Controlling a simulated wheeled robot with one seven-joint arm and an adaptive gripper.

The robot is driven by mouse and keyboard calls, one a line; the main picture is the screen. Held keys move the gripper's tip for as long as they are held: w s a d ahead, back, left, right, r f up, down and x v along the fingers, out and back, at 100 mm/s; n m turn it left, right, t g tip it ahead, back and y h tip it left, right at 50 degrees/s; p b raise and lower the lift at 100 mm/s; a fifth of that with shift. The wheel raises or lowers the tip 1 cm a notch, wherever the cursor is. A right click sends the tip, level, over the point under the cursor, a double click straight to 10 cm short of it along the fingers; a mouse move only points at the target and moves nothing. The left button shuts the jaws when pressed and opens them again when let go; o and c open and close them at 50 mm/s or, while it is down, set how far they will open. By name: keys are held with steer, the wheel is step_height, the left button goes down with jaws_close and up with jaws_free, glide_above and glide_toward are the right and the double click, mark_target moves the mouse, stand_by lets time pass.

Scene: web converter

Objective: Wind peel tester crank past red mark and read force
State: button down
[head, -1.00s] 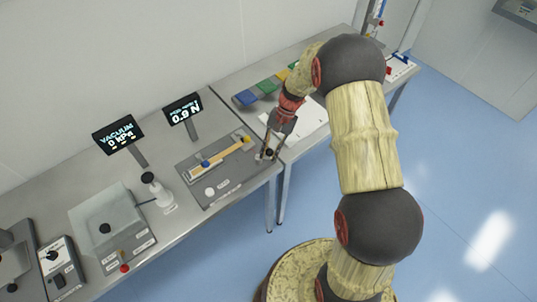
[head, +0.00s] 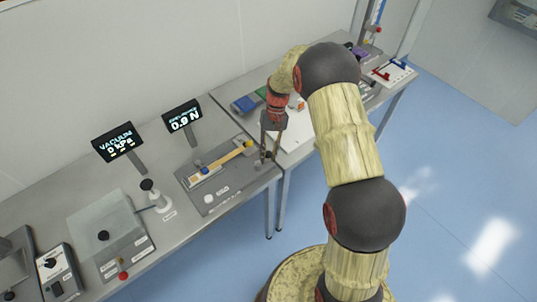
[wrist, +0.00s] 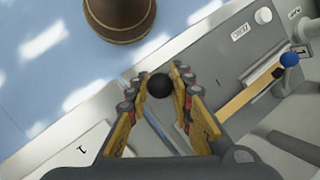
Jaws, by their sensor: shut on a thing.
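The peel tester (head: 222,201) is a grey plate on the bench, carrying a long yellow-tan strip (head: 232,156) with a blue knob (head: 204,170) at its left. The strip (wrist: 235,106) and blue knob (wrist: 289,59) also show in the wrist view. The crank's black ball knob (wrist: 159,85) sits between my fingers. My gripper (head: 268,155) points down at the plate's right end, shut on this knob; it also shows in the wrist view (wrist: 156,82). The force display (head: 183,118) reads 0.9 N. I cannot make out the red mark; fingers hide much of the crank.
A vacuum display (head: 117,143) reading 0 kPa and a clear-lidded box (head: 104,225) stand left. A white sheet (head: 297,133) and coloured blocks (head: 245,103) lie on the right bench. Blue floor is open in front of the benches.

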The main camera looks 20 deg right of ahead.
steer(key=c, duration=1.6)
jaws_free()
steer(key=shift+o, duration=0.2)
steer(key=shift+r, duration=0.1)
steer(key=v, duration=1.2)
